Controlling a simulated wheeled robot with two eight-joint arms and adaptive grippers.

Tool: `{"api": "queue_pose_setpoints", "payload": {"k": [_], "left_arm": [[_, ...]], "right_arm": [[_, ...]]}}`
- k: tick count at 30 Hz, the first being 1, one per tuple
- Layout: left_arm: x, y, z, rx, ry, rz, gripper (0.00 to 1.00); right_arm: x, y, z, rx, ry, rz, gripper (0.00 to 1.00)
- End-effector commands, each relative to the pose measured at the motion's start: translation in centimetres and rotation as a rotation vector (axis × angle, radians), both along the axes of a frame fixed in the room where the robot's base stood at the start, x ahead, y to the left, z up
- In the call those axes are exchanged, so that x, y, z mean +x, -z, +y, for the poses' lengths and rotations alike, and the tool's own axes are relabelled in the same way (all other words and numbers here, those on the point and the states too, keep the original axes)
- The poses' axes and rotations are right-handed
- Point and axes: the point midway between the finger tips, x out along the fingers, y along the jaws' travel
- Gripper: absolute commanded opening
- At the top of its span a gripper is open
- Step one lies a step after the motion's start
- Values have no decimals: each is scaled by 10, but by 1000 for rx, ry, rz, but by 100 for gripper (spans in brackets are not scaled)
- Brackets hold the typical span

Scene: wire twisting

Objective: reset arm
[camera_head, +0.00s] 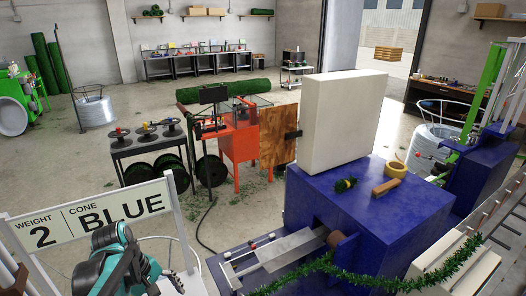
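A teal and black arm link, mine on the left side, shows at the bottom left in front of a sign (88,222) reading "WEIGHT 2, CONE BLUE". I see no fingertips on it, and its lower part is cut off by the frame edge. My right arm and gripper do not show. A blue machine (385,232) stands right of centre with a tall cream block (343,122) on top. A green tinsel strand (390,284) runs across its front.
A tape roll (396,169), a brown cylinder (386,187) and a small green tinsel piece (345,185) lie on the blue top. A cream box (462,262) stands at the lower right. An orange machine (238,142) and a spool cart (148,140) stand behind. Open floor lies farther back.

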Motion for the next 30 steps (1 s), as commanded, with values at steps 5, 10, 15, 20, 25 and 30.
{"api": "queue_pose_setpoints", "payload": {"k": [5,10,15,20,25,30], "left_arm": [[-23,54,-40,176,332,-244,79],[-41,94,-65,356,647,-460,79],[-52,121,-80,500,877,-612,79],[-55,129,-86,564,972,-674,79],[-55,127,-87,573,985,-682,79],[-55,127,-87,572,982,-681,79]], "right_arm": [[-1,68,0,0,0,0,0],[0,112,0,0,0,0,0],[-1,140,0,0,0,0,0],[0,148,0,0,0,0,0],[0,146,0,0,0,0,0],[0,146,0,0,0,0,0]]}}
